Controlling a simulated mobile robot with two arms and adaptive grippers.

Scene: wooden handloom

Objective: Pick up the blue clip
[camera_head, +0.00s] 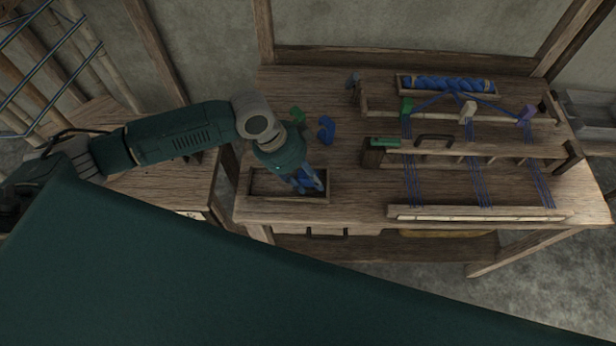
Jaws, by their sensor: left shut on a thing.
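My left gripper (311,184) reaches down over the right part of a shallow wooden tray (262,194) at the front left of the loom table. It is shut on a small blue piece, mostly hidden between and behind the fingers, so I cannot tell its exact shape. Another blue piece (326,130), shaped like a clip, lies on the table behind the gripper and apart from it. A green piece (297,115) lies to its left, partly behind my arm. My right gripper is not in view.
A tray of blue yarn (446,84) lies at the back. Bare tabletop (352,188) separates the tray and loom.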

